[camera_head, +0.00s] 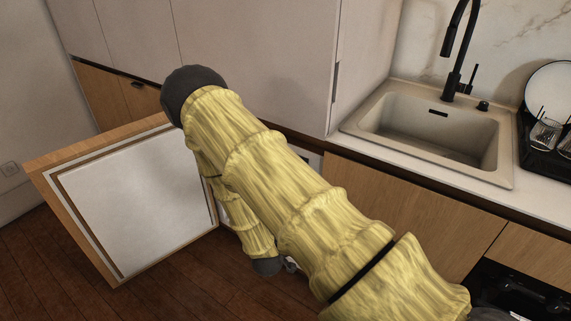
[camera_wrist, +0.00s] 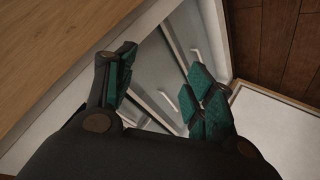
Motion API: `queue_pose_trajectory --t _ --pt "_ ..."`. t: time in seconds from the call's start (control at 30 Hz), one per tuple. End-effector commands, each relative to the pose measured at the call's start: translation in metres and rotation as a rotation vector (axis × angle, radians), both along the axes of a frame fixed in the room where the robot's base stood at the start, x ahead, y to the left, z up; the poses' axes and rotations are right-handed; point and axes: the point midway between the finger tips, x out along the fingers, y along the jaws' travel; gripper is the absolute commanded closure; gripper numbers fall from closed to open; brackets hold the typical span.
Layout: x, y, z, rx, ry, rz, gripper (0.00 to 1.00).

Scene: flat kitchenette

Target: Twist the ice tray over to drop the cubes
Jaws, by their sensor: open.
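My gripper (camera_wrist: 160,78) is open, with its green-padded fingers spread apart and nothing between them in the wrist view. It points at the pale grey interior of an open built-in cabinet or freezer (camera_wrist: 178,38), where light bar-like edges show. I cannot make out an ice tray or any cubes in either view. In the head view my yellow-sleeved arm hides most of the opening, and I cannot make out my gripper there.
The open door (camera_head: 135,205), wood-edged with a white inner panel, stands left of my arm; its panel also shows in the wrist view (camera_wrist: 275,130). A sink (camera_head: 430,130) with a black faucet (camera_head: 456,50) and a dish rack (camera_head: 545,145) are at right. Dark wood floor (camera_head: 50,265) lies below.

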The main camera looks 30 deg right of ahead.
Motion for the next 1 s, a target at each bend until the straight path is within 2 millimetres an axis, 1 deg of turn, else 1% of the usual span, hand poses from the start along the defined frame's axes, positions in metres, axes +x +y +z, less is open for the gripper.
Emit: queue_pose_trajectory --t 0.03,0.07,0.1,0.17,0.2,0.27,0.3,0.4,0.5,0.63,0.73,0.83,1.0 --pt "0.031 -0.008 0.008 -0.055 -0.072 -0.028 0.46" --pt "0.046 -0.014 0.017 -0.089 -0.112 -0.052 0.46" --pt "0.065 -0.021 0.030 -0.132 -0.166 -0.083 0.46" --pt "0.093 -0.029 0.050 -0.194 -0.244 -0.132 0.46" --pt "0.109 -0.034 0.065 -0.232 -0.296 -0.167 0.46" --pt "0.129 -0.038 0.085 -0.282 -0.364 -0.221 0.46" --pt "0.140 -0.040 0.099 -0.310 -0.405 -0.254 0.46" --pt "0.162 -0.041 0.128 -0.366 -0.493 -0.336 0.46" --pt "0.174 -0.039 0.149 -0.400 -0.552 -0.400 0.46" --pt "0.182 -0.037 0.165 -0.421 -0.590 -0.447 0.46" --pt "0.184 -0.040 0.169 -0.428 -0.601 -0.463 0.46" --pt "0.186 -0.047 0.170 -0.428 -0.600 -0.466 0.46" --pt "0.194 -0.071 0.170 -0.428 -0.600 -0.464 0.46"
